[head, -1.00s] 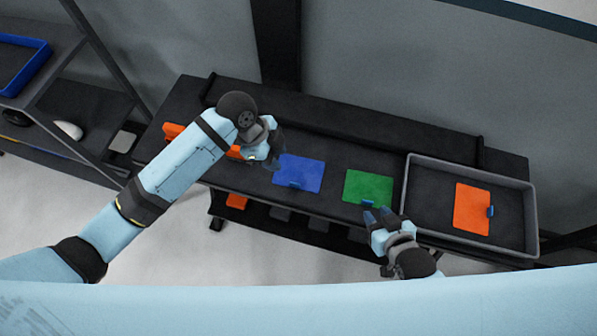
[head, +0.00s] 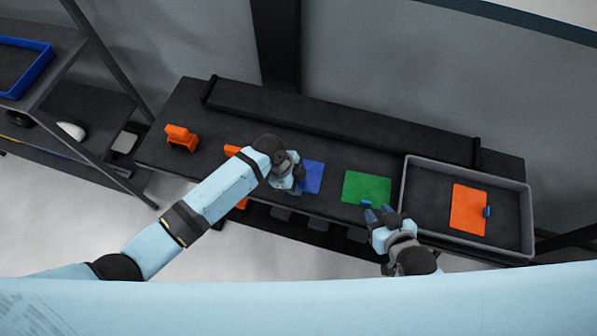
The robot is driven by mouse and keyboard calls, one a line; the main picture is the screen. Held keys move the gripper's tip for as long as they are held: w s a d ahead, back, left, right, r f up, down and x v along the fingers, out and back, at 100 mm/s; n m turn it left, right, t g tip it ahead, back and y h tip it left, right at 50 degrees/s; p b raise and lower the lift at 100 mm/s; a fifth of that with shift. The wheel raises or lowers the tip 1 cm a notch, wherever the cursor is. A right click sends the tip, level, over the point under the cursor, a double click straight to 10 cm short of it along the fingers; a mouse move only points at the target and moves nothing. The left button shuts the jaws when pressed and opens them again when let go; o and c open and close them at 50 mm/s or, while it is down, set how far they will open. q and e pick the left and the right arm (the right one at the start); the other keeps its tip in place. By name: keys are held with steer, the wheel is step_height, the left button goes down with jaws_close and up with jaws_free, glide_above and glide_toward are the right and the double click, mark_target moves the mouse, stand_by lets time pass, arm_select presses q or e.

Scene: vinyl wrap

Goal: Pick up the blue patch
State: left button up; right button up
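The blue patch (head: 313,177) lies flat on the dark bench, left of the green patch. My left gripper (head: 297,186) is over its left part and hides that part along with the patch's front edge. The wrist hides most of the fingers, so I cannot tell whether they are open or touch the patch. My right gripper (head: 377,213) is at the bench's front edge by the green patch (head: 367,187) and its small blue tab (head: 366,204). Its two fingertips look a little apart, with nothing seen between them.
A grey tray (head: 404,190) at the right of the bench (head: 225,128) holds an orange patch (head: 468,209). An orange tool (head: 181,137) stands at the left end. Another orange item (head: 232,150) is partly behind my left arm. A black roller (head: 340,123) runs along the back.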

arm_select(q)
steer(key=shift+f, duration=0.25)
jaws_close()
steer(key=shift+r, duration=0.2)
